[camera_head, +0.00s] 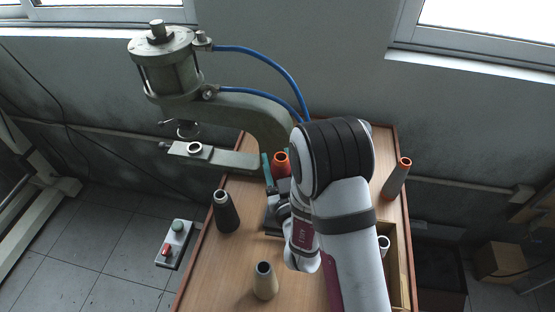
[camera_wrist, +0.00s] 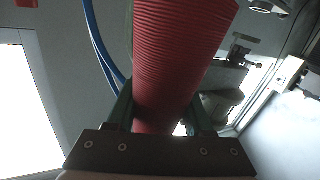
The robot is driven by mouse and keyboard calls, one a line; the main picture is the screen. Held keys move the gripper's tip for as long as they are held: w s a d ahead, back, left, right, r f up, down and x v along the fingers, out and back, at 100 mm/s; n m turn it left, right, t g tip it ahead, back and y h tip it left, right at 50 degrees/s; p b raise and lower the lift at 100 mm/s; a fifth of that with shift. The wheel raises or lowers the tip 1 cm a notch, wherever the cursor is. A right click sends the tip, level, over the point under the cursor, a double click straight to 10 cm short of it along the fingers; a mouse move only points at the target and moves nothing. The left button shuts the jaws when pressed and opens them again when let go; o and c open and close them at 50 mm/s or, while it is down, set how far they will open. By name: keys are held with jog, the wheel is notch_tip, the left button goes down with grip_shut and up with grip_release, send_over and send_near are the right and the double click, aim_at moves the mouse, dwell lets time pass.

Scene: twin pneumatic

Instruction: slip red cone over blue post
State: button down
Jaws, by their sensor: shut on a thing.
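The red cone (camera_head: 281,169) is held up over the table's middle, its bright orange open end upward in the head view. In the wrist view the red cone (camera_wrist: 178,60) is large and ribbed, passing between both green fingers. My gripper (camera_wrist: 163,112) is shut on it. In the head view my gripper (camera_head: 276,184) is partly hidden by my own arm. I see no blue post in either view; my arm covers part of the table.
A green press (camera_head: 175,75) with blue hoses (camera_head: 265,55) stands at the back left. A dark cone (camera_head: 226,213), a beige cone (camera_head: 264,283) and an orange-tipped cone (camera_head: 396,180) stand on the table (camera_head: 215,270). A control box (camera_head: 174,246) is at the left edge.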

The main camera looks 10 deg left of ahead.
jog(key=shift+f, duration=0.7)
jog(key=shift+f, duration=0.35)
jog(key=shift+f, duration=1.05)
jog(key=shift+r, duration=1.8)
jog(key=shift+f, duration=1.25)
jog(key=shift+f, duration=0.3)
jog(key=shift+f, duration=0.25)
